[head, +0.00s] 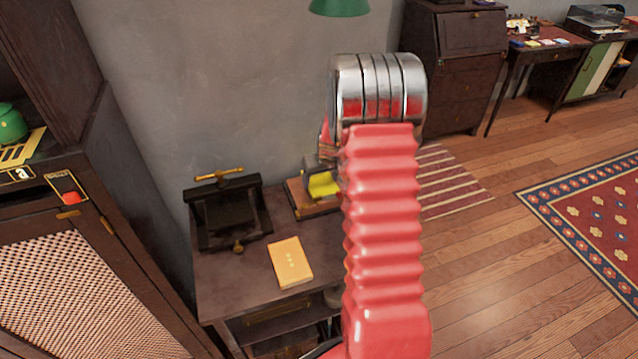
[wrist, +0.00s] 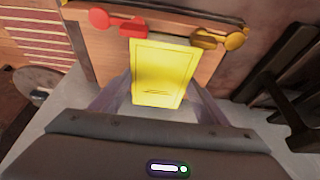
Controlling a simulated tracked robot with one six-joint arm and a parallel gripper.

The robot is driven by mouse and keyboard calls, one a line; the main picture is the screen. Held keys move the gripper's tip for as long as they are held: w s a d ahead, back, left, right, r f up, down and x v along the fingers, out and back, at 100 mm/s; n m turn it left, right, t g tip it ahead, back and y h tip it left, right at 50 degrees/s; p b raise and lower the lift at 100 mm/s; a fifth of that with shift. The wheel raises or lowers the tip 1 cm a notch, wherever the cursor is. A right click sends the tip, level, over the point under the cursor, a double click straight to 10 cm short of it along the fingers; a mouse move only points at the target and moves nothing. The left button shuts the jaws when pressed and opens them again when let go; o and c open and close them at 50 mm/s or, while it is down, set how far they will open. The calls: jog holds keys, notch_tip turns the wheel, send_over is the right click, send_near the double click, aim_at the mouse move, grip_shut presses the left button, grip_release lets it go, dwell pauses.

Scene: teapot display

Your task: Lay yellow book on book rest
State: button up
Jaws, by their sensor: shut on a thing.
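The yellow book (wrist: 163,70) is held between the two fingers of my gripper (wrist: 160,92) in the wrist view. Its cover faces the camera. A wooden board with a red clip and a gold clip, apparently the book rest (wrist: 112,60), lies just behind the book. I cannot tell whether they touch. In the head view, the yellow book (head: 323,184) shows at the wooden book rest (head: 297,199) on the table, partly hidden by my arm. My gripper (head: 318,172) is small there and mostly hidden.
The dark table (head: 225,272) carries a black press (head: 228,213) at left and an orange-yellow book (head: 290,262) lying flat in front. A cabinet (head: 75,285) with a woven panel stands at left. A green lamp shade (head: 338,7) hangs above. Open floor lies at right.

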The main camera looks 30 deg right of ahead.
jog(key=shift+f, duration=0.7)
jog(key=shift+f, duration=0.1)
jog(key=o, duration=1.2)
jog(key=v, duration=1.2)
jog(key=shift+s, duration=0.1)
